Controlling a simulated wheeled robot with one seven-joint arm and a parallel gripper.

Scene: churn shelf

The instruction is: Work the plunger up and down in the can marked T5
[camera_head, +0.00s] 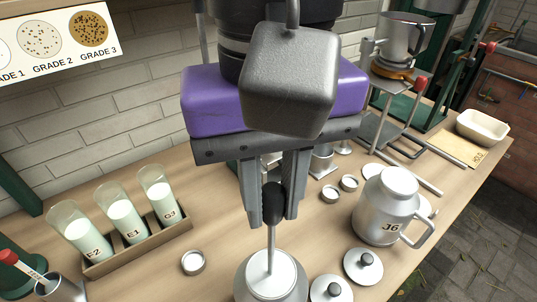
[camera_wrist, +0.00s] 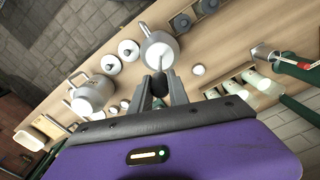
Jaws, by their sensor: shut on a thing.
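My gripper (camera_head: 273,205) points down and is shut on the dark knob (camera_head: 272,200) of a plunger. The plunger's thin metal rod (camera_head: 271,245) runs down from the knob into a silver can (camera_head: 242,280) at the bottom of the head view. The rod stands close to upright. No marking on this can shows, so I cannot tell whether it is T5. In the wrist view, my gripper (camera_wrist: 161,92) is just below the same can (camera_wrist: 160,47), with the knob between the fingers. The plunger's lower end is hidden inside the can.
A silver can marked J6 (camera_head: 383,205) stands to the right. Two knobbed lids (camera_head: 363,265) lie between the cans. A wooden rack (camera_head: 140,247) of milk tubes stands left, with a small metal ring (camera_head: 193,262) nearer. A metal cup (camera_head: 60,289) is at the lower left.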

